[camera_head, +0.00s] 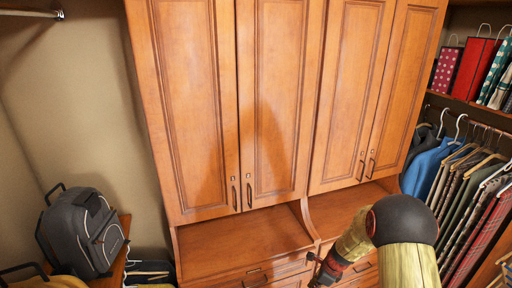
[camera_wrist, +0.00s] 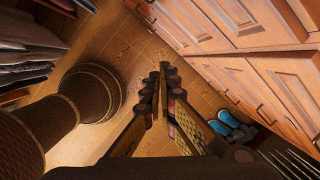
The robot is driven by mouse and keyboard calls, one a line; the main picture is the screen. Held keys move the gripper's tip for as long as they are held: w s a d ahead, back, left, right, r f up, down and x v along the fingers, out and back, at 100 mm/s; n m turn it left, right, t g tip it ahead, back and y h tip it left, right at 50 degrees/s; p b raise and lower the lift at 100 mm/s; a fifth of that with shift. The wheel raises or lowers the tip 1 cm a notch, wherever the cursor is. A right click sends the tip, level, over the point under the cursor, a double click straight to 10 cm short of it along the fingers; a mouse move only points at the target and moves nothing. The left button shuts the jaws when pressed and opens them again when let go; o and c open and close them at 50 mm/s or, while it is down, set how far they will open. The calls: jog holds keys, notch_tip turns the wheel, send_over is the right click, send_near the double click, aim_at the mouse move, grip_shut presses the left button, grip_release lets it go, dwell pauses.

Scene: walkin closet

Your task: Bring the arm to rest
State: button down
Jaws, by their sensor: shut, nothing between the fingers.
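My arm shows at the lower right of the head view, bent in front of the wooden cabinet (camera_head: 275,100). My gripper (camera_head: 322,274) is at its lower end, beside the cabinet's drawers and partly cut off by the bottom edge. In the wrist view my gripper (camera_wrist: 162,85) points over the wooden floor (camera_wrist: 125,45). Its fingers are close together with nothing between them. It appears apart from the cabinet fronts (camera_wrist: 240,40) on the right.
A grey backpack (camera_head: 82,232) stands at the left. Hanging clothes (camera_head: 470,185) and gift bags (camera_head: 475,65) are at the right. Blue shoes (camera_wrist: 228,122) lie on the floor by the cabinet. Open floor shows ahead of the gripper.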

jog(key=s+a+r+n+g+b, duration=0.1)
jog(key=s+a+r+n+b, duration=0.1)
jog(key=s+r+n+b, duration=0.5)
jog(key=s+a+r+n+b, duration=0.1)
jog(key=s+r+n+b, duration=0.1)
jog(key=s+r+n, duration=0.65)
jog(key=s+a+n+t+h+b, duration=0.1)
jog(key=s+n+t+b, duration=0.3)
jog(key=s+b, duration=1.2)
jog(key=n+h, duration=0.1)
jog(key=n, duration=0.3)
jog(key=shift+s+f+t, duration=0.3)
jog(key=shift+f+t, duration=0.1)
